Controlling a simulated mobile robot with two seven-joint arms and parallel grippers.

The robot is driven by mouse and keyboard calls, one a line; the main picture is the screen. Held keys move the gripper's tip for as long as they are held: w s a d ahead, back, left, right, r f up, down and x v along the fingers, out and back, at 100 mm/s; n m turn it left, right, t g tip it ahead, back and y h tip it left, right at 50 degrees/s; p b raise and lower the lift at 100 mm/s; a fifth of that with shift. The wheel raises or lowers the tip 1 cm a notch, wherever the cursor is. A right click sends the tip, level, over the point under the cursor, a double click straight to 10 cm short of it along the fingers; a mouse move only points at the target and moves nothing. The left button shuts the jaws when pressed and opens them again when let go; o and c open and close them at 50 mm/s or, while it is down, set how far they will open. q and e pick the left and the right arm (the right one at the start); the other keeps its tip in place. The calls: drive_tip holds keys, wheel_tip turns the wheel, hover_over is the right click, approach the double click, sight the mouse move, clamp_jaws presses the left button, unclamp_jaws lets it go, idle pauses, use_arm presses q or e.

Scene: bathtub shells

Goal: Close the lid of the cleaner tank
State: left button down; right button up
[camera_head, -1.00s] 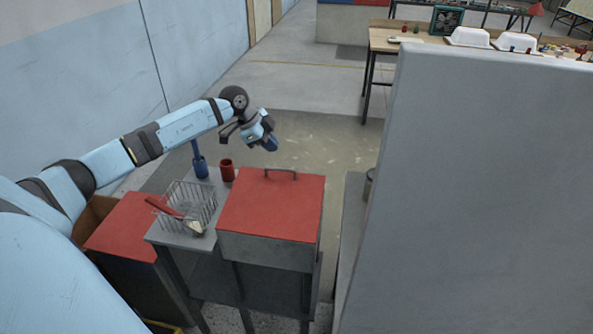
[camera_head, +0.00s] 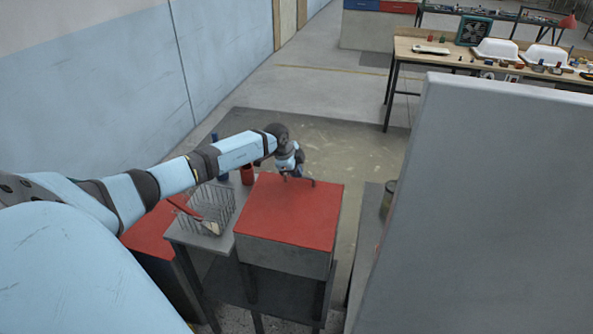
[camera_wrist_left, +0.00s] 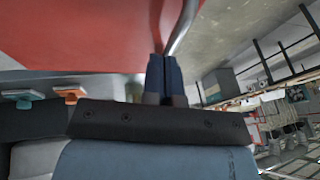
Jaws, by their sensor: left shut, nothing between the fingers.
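The cleaner tank (camera_head: 283,256) is a grey box with a flat red lid (camera_head: 290,215) lying over its top; I see no clear gap from here. A grey bar handle (camera_head: 313,183) stands at the lid's far edge, partly hidden by my gripper. My left gripper (camera_head: 291,174) is at this handle, pointing down over the far edge. In the left wrist view, its fingers (camera_wrist_left: 165,72) are together and empty, close beside the handle (camera_wrist_left: 183,28) and the red lid (camera_wrist_left: 75,35). I cannot tell whether they touch. My right gripper is not in view.
A wire basket (camera_head: 205,207) with a red-handled brush stands left of the tank, with a red cup (camera_head: 247,174) behind it. A large grey panel (camera_head: 490,210) blocks the right side. A workbench (camera_head: 430,50) stands far back; the floor behind the tank is clear.

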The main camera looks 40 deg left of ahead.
sight(297, 185)
use_arm(q)
drive_tip(key=shift+w+a+f, duration=0.15)
drive_tip(key=shift+w+f, duration=0.1)
drive_tip(key=shift+f, duration=0.1)
drive_tip(key=shift+f, duration=0.15)
drive_tip(key=f, duration=0.2)
drive_tip(key=w, duration=0.1)
drive_tip(key=shift+a+f+b, duration=0.25)
drive_tip(key=shift+f+b, duration=0.15)
drive_tip(key=shift+s, duration=0.1)
